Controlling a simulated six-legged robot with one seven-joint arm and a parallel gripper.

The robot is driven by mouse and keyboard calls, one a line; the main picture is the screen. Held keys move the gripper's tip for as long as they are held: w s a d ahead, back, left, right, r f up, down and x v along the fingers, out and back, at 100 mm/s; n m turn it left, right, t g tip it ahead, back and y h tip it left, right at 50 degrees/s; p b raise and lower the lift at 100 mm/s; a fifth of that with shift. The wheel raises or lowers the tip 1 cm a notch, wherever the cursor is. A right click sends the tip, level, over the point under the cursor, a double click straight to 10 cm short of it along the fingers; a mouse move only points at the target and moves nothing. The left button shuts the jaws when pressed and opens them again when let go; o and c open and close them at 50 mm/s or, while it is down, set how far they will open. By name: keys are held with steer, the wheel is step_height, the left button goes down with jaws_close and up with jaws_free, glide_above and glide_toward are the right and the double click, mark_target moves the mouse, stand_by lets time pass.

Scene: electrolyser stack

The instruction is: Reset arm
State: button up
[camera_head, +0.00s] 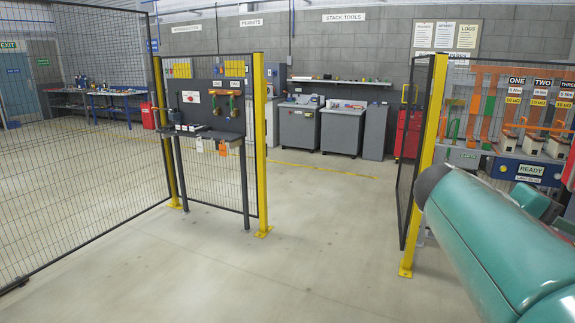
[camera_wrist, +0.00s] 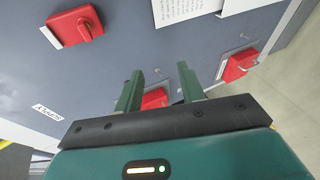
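My gripper (camera_wrist: 160,92) shows in the wrist view with its two green fingers spread apart. Nothing is between the fingertips. The fingers point at a grey-blue panel with red parts on it. One red part (camera_wrist: 153,98) shows behind and between the fingers, partly hidden by them; I cannot tell the distance to it. In the head view my teal arm reaches in from the lower right, and the gripper itself is not visible there.
Another red part (camera_wrist: 76,26) is at the panel's upper left and one (camera_wrist: 240,66) at its right. A yellow-posted mesh gate (camera_head: 260,150) stands open; a yellow post (camera_head: 424,170) is close to my arm. The floor (camera_head: 310,220) between is clear.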

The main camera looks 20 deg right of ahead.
steer(key=w+a+f+n+t+y, duration=0.2)
steer(key=w+a+f+t, duration=0.1)
steer(key=a+f, duration=0.35)
steer(key=w+a+f+n+t+y, duration=0.1)
steer(key=w+a+f+t+y, duration=0.3)
steer(key=a, duration=0.3)
steer(key=a+f+n+t+y, duration=0.1)
steer(key=a+f+t+y, duration=0.1)
steer(key=a, duration=0.8)
steer(key=a+f+n+t+y, duration=0.1)
steer(key=a+f+y, duration=0.3)
steer(key=a, duration=0.7)
step_height(320, 180, down, 3)
steer(key=shift+w+r+t, duration=0.15)
steer(key=shift+w+t, duration=0.2)
steer(key=shift+t, duration=0.45)
steer(key=shift+d, duration=0.25)
